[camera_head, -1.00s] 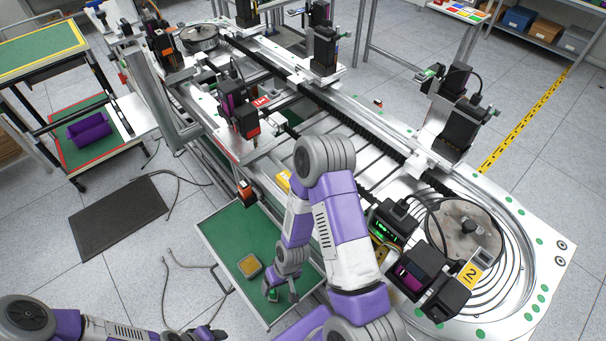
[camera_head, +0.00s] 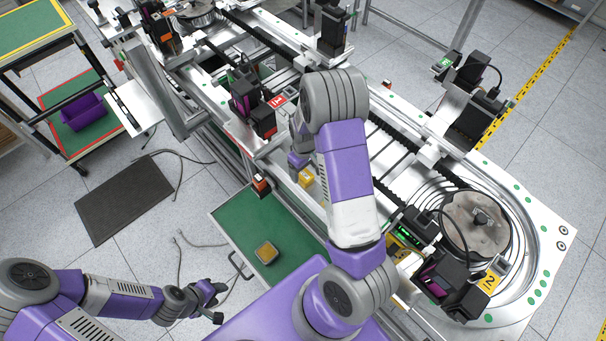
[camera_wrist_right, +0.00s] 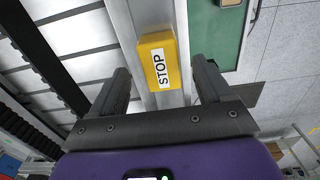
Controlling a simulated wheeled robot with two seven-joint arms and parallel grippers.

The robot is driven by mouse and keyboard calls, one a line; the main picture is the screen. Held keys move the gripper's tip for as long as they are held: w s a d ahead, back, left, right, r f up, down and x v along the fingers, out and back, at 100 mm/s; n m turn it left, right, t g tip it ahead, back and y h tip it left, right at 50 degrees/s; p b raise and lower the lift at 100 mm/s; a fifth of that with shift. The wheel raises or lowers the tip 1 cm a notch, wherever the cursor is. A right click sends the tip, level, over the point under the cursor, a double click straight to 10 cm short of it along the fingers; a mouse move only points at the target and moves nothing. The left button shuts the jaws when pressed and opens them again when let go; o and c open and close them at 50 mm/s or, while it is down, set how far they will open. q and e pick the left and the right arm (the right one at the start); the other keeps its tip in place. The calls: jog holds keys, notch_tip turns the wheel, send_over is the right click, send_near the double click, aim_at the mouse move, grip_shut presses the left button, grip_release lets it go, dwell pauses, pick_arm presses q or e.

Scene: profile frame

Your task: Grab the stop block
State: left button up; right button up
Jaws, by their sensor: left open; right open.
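The stop block is a yellow block labelled STOP (camera_wrist_right: 158,62) in the right wrist view, resting on a metal rail of the line. In the head view it shows as a small yellow block (camera_head: 306,178) on the near edge of the line. My right gripper (camera_wrist_right: 160,68) is open, with one finger on each side of the block in the picture and nothing held. I cannot tell how far the fingers are above it. In the head view my right arm largely hides this gripper. My left gripper (camera_head: 217,302) is open and empty over the floor at lower left.
A green tray (camera_head: 235,220) sticks out below the line, with a yellow-edged grey piece (camera_head: 266,253) on it. A red-and-black unit labelled 1 (camera_head: 262,118) stands left of my right arm. A unit labelled 2 (camera_head: 460,293) stands at right. A black mat (camera_head: 125,198) lies on the floor.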

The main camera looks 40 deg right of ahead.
aim_at(303, 173)
jog(key=f, duration=0.4)
jog(key=shift+w, duration=0.35)
jog(key=shift+s, duration=0.1)
jog(key=c, duration=1.2)
jog(key=shift+r, duration=0.1)
notch_tip(303, 173, up, 10)
